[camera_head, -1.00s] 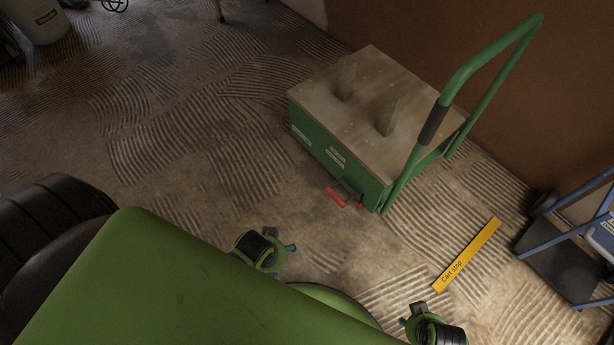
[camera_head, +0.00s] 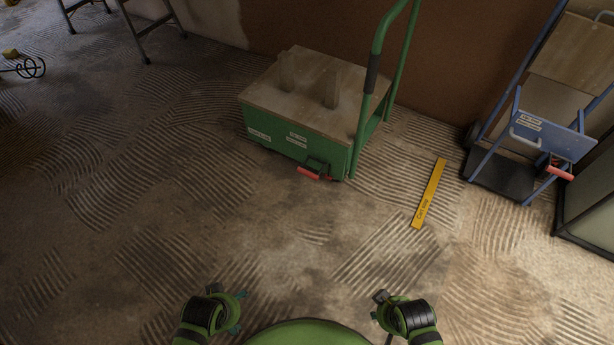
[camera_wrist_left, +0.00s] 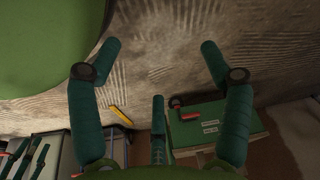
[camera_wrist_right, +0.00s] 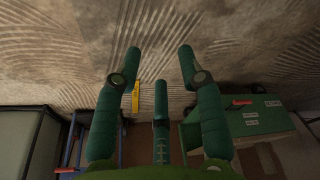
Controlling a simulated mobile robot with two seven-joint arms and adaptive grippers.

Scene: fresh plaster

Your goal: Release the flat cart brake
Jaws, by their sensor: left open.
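The flat cart (camera_head: 275,141) is a low green box with a worn wooden top and a tall green push handle (camera_head: 377,65). Its red brake lever (camera_head: 313,174) sticks out low on the near side, by the handle end. The cart also shows in the left wrist view (camera_wrist_left: 235,122) and the right wrist view (camera_wrist_right: 262,121). My left gripper (camera_head: 238,311) is open and empty, well short of the cart at the picture's bottom. My right gripper (camera_head: 379,304) has its fingers apart and empty; its spread fingers show in the right wrist view (camera_wrist_right: 160,75).
A yellow strip marked "Cart stop" (camera_head: 429,194) lies on the floor right of the cart. A blue cart (camera_head: 553,133) with its own red lever (camera_head: 560,173) stands farther right, beside a grey-green box (camera_head: 590,205). The ridged floor between me and the green cart is clear.

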